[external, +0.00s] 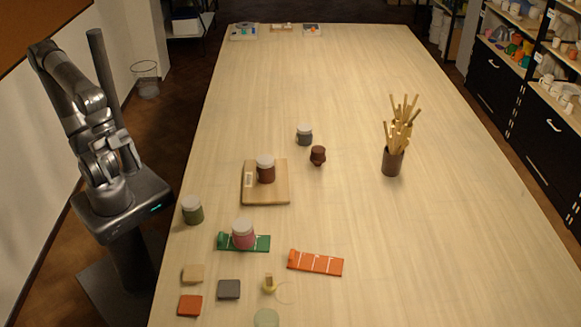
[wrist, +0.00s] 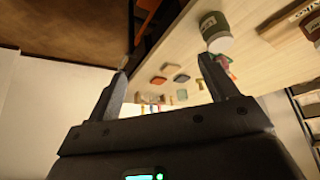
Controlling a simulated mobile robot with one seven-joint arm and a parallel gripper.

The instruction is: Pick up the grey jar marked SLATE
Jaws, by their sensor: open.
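The grey jar (external: 304,138) with a pale lid stands upright on the table, beyond the wooden board; its marking is too small to read. My gripper (wrist: 165,66) is open in the wrist view, with nothing between its fingers. In the external view my arm is folded above my base at the table's left side, well away from the grey jar. I cannot make out the grey jar in the wrist view.
A brown-red jar (external: 266,172) stands on the wooden board (external: 282,193). A dark red small pot (external: 318,155) is close right of the grey jar. A green jar (external: 193,213), a pink jar (external: 243,236) and a stick holder (external: 392,163) stand around. The table's far half is mostly clear.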

